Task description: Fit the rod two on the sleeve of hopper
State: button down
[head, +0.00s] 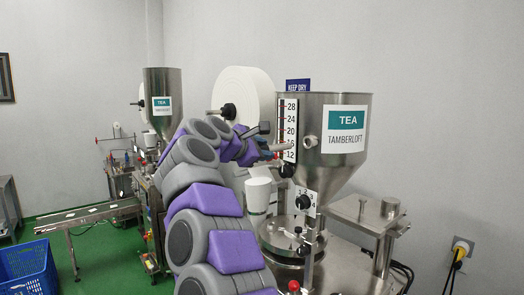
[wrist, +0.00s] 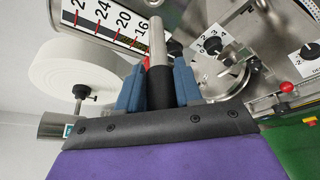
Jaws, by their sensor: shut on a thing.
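The hopper (head: 310,112) is a steel cone with a TEA TAMBERLOFT label, at the right of the head view. Its sleeve (head: 310,143) is a short steel stub on the left side of the cone, beside the numbered scale. My gripper (head: 264,146) is shut on a steel rod with a black grip, left of the sleeve. In the head view, the rod (head: 283,147) points right, toward the sleeve; contact cannot be told.
The scale plate (head: 288,130) stands close behind the rod. A dial plate (head: 304,202) sits below the hopper. A white paper roll (head: 246,95) is behind my arm. A second machine with its own hopper (head: 163,85) stands at the back left, and a blue crate (head: 28,265) is on the floor.

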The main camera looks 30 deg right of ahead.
aim_at(279, 145)
jog(key=shift+a, duration=0.15)
jog(key=shift+w+d+r+p, duration=0.1)
jog(key=shift+d+p, duration=0.1)
jog(key=shift+d, duration=0.55)
jog(key=shift+w+d+f+p, duration=0.1)
jog(key=shift+d+p, duration=0.1)
jog(key=shift+d, duration=0.55)
jog(key=shift+w+d+r+p, duration=0.1)
jog(key=shift+d+p, duration=0.1)
jog(key=shift+d, duration=0.55)
jog(key=shift+w+d+p, duration=0.1)
jog(key=shift+d+p, duration=0.35)
jog(key=shift+d, duration=0.45)
jog(key=shift+w+d+p, duration=0.2)
jog(key=shift+d+p, duration=1)
jog(key=shift+d, duration=0.3)
jog(key=shift+w+d+p, duration=0.15)
jog(key=shift+d+p, duration=1.1)
jog(key=shift+d, duration=0.3)
jog(key=shift+w+d+p, duration=0.2)
jog(key=shift+d+p, duration=1)
jog(key=shift+d, duration=0.3)
jog(key=shift+a, duration=0.1)
